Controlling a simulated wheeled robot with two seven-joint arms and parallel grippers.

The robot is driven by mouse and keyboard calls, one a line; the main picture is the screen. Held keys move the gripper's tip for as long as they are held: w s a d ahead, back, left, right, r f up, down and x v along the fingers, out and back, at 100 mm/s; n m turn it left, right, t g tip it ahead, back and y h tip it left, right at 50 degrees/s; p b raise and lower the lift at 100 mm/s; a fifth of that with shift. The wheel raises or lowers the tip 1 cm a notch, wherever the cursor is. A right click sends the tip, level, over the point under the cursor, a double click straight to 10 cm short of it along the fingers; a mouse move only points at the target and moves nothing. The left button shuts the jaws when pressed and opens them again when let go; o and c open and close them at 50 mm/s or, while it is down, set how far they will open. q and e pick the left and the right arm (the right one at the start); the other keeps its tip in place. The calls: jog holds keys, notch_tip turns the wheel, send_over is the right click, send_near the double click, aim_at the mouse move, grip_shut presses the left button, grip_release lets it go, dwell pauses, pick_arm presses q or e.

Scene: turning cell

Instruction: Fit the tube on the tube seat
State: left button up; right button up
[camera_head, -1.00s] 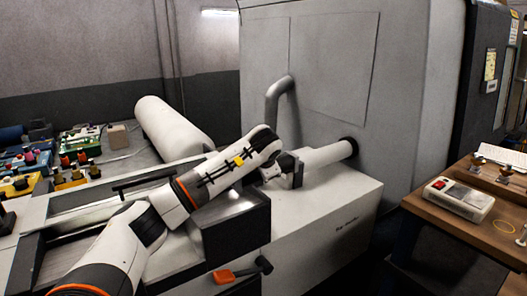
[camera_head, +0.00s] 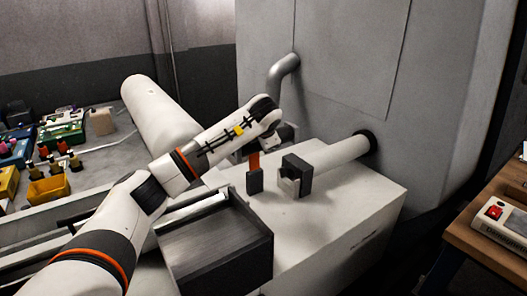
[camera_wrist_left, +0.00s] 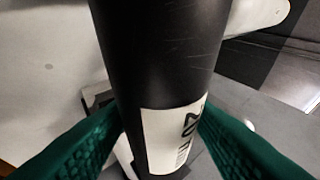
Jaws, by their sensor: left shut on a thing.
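My left gripper (camera_head: 284,136) is above the white machine block, close to the dark bracket. In the left wrist view its green finger pads (camera_wrist_left: 160,122) press on both sides of a black tube (camera_wrist_left: 160,50) with a white printed label. The tube's near part fills the middle of that view; I cannot make it out clearly in the head view. A dark bracket with a pale rounded inner piece (camera_head: 297,175) stands on the block; I cannot tell whether it is the tube seat. My right gripper is not in view.
A white pipe (camera_head: 343,153) runs from the machine wall toward the bracket. An orange piece (camera_head: 254,160) stands over a small dark block (camera_head: 255,181) left of it. A large white cylinder (camera_head: 160,115) lies behind my arm. A wooden bench (camera_head: 480,240) is at right.

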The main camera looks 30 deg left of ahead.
pick_arm(q)
jog(key=f, duration=0.3)
jog(key=w+f, duration=0.1)
jog(key=shift+a+f, duration=0.25)
jog(key=shift+a, duration=0.15)
notch_tip(320, 180, down, 8)
jog(key=b, duration=0.3)
jog(key=shift+s+d, duration=0.2)
jog(key=shift+f, duration=0.1)
jog(key=shift+s+d+r, duration=0.1)
jog(key=shift+r, duration=0.1)
dwell(0.4)
jog(key=shift+f+b, duration=0.6)
jog(key=shift+b, duration=0.25)
dwell(0.4)
